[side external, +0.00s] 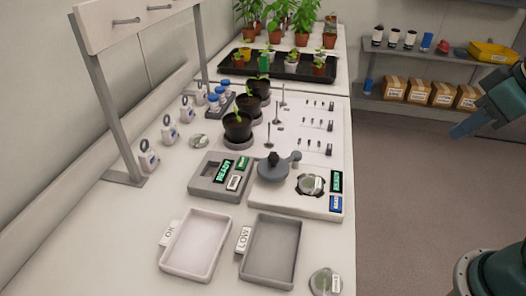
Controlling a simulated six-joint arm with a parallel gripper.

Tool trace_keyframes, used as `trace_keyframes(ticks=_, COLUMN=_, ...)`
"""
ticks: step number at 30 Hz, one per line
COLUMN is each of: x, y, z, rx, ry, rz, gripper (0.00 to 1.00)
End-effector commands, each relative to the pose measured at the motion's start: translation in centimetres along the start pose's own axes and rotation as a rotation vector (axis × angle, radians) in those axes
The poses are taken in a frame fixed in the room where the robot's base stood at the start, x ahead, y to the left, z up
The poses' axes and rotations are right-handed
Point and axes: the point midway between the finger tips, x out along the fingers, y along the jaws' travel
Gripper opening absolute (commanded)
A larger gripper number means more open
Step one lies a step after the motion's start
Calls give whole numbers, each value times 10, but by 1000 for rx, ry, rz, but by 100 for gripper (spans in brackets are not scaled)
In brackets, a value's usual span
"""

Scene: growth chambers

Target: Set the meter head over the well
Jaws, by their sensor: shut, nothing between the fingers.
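The meter head (273,169) looks like a round grey disc with a black knob on top, joined to a short arm with a rounded end. It sits on the left part of a pale instrument base (265,201), to the left of the well. The well (311,184) is a dark-edged recess on the right of the base with a round greenish item in it; the head does not cover it. A green READY display shows beside the well. My gripper (456,134) is shut and empty, over the floor to the right of the bench, well away from the head.
A grey unit (220,191) with a READY display stands left of the instrument. Two trays (197,247) (271,273) and a labelled round dish (321,282) lie in front. Dark plant pots (238,140) and small tagged bottles stand behind. A metal frame (95,90) rises at left.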

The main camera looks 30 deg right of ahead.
Motion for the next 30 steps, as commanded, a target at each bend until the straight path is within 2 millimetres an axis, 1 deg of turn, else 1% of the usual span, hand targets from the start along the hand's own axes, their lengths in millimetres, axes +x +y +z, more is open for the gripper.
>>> trace_keyframes(ticks=8, x=6, y=-10, z=-45, rx=7, ry=-23, rz=-6, gripper=0)
trace_keyframes(ticks=14, x=16, y=-20, z=-79, rx=14, ry=-38, rz=-7, gripper=0)
trace_keyframes(ticks=23, x=39, y=-42, z=-127, rx=22, ry=-62, rz=-7, gripper=0)
trace_keyframes(ticks=30, x=64, y=-64, z=-162, rx=28, ry=-78, rz=-4, gripper=0)
